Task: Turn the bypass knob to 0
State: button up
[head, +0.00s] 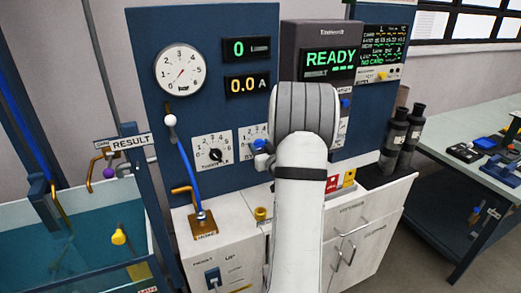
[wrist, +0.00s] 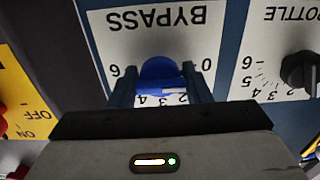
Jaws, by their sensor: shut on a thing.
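The blue bypass knob (wrist: 160,72) sits on a white dial plate (wrist: 150,32) marked BYPASS, upside down in the wrist view. My gripper (wrist: 161,90) has a finger on each side of the knob and is shut on it. The numbers 0, 2, 3, 4 and 6 show around it. I cannot tell which number the knob points at. In the head view the blue knob (head: 260,145) shows just left of my arm, which hides much of the dial and gripper.
A throttle dial with a black knob (head: 215,155) is left of the bypass dial. A blue lever (head: 184,165) stands farther left. A round gauge (head: 180,72) and a READY display (head: 329,62) are above. Red and yellow switches (head: 342,182) sit below right.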

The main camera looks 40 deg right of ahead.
jog(key=o, duration=1)
jog(key=shift+s+f, duration=0.1)
jog(key=shift+s, duration=0.3)
jog(key=b+v, duration=0.1)
jog(key=v, duration=0.6)
jog(key=shift+a+b, duration=0.1)
jog(key=shift+b, duration=0.2)
